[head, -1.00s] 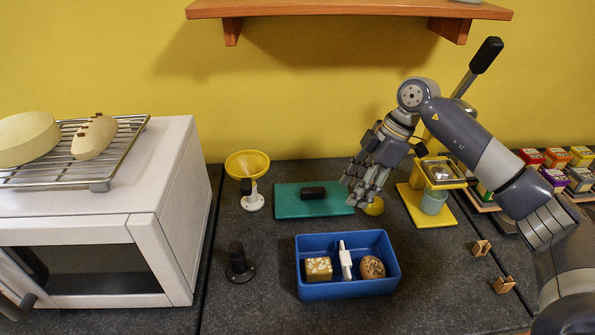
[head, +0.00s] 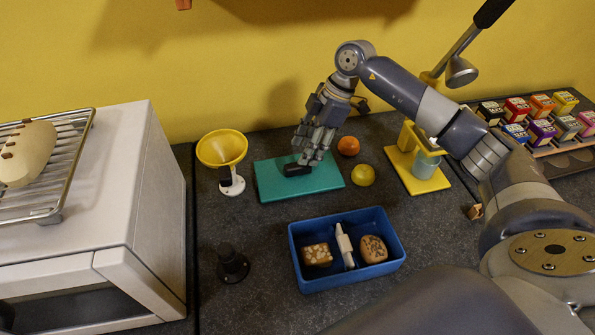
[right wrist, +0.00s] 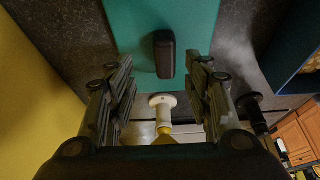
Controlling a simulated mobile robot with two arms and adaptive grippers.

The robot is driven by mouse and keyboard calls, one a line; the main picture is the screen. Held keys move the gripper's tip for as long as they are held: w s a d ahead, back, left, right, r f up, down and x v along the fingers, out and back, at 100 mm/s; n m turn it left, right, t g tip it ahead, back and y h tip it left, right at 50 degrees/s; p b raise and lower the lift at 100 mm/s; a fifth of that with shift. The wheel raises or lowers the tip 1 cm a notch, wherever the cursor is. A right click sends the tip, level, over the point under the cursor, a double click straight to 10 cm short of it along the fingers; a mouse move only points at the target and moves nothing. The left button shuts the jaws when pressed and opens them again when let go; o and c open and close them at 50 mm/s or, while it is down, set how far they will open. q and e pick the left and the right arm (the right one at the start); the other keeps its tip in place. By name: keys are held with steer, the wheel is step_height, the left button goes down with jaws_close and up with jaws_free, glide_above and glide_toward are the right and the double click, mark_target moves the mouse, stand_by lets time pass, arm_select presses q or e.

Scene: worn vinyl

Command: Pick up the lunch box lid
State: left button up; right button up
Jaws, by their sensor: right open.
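The lunch box lid (head: 325,180) is a flat teal panel with a black handle (head: 294,170), lying on the dark counter. My right gripper (head: 308,158) is above the lid, beside the handle in the head view, and hides part of the lid. In the right wrist view the handle (right wrist: 165,54) lies ahead between the open, empty fingers (right wrist: 160,72), with teal lid (right wrist: 195,20) around it. I cannot tell whether the fingers touch the lid. The open blue lunch box (head: 348,281) stands in front of the lid, holding a speckled block, a round bun and a white divider. My left gripper is out of view.
A yellow funnel (head: 222,148) on a white stand is left of the lid. An orange (head: 348,146) and a yellow ball (head: 363,175) lie at its right. A yellow stand (head: 422,178) is further right. A black peg (head: 232,264) and white oven (head: 95,215) are at left.

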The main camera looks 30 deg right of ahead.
mark_target(298, 171)
steer(key=f, duration=0.1)
steer(key=a+f+p, duration=0.1)
steer(key=f, duration=0.1)
steer(key=shift+s+a+f+p, duration=0.1)
steer(key=shift+s+a+p, duration=0.1)
steer(key=shift+a+p, duration=0.2)
steer(key=shift+w+a+f, duration=0.1)
steer(key=shift+a+f, duration=0.05)
steer(key=shift+f, duration=0.4)
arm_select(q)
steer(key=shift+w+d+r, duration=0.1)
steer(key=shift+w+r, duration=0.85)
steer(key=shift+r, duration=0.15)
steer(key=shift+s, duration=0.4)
arm_select(e)
jaws_close()
